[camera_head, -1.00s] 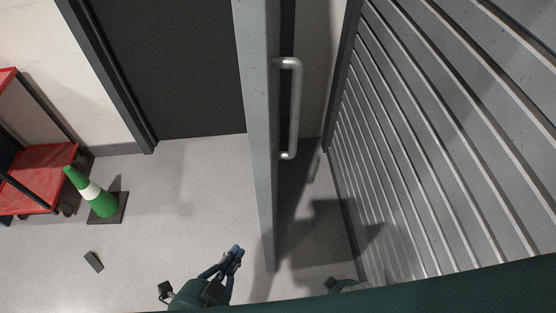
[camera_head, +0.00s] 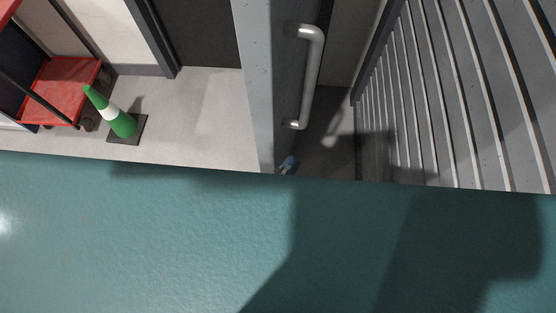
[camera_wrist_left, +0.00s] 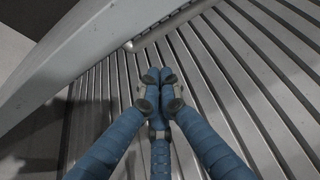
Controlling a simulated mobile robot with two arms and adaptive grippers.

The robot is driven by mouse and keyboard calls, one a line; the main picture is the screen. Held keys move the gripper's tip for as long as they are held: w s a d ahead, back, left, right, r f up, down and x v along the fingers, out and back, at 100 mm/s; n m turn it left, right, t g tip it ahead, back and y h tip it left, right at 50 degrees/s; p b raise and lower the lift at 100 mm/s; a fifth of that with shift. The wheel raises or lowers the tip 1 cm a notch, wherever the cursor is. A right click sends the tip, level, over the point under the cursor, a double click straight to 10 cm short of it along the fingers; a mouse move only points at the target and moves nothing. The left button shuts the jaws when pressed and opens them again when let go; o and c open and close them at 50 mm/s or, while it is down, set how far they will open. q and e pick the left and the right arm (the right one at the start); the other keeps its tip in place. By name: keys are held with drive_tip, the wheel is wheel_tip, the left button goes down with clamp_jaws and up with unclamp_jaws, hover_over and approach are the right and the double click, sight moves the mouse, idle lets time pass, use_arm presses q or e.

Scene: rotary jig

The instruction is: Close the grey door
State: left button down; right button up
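The grey door (camera_head: 258,80) stands open, seen nearly edge-on in the head view. Its metal bar handle (camera_head: 312,75) is on the right-hand face. My left gripper (camera_head: 288,165) shows only as a small blue tip just right of the door's near edge, below the handle; my teal body hides the rest. In the left wrist view the gripper (camera_wrist_left: 159,75) has its blue fingertips together with nothing between them. The door also shows there at upper left (camera_wrist_left: 75,50), with the handle bar (camera_wrist_left: 170,25) beyond the fingertips. My right gripper is not in view.
A grey slatted wall (camera_head: 455,100) stands to the right, with a narrow shaded gap between it and the door. A green and white cone (camera_head: 115,118) and a red cart (camera_head: 60,88) stand at left. The floor (camera_head: 205,125) between cone and door is clear.

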use_arm(q)
drive_tip(key=w, duration=0.1)
drive_tip(key=w+a+p, duration=0.1)
drive_tip(key=w, duration=0.1)
drive_tip(key=w+a+p, duration=0.1)
drive_tip(key=shift+w, duration=0.2)
idle(0.3)
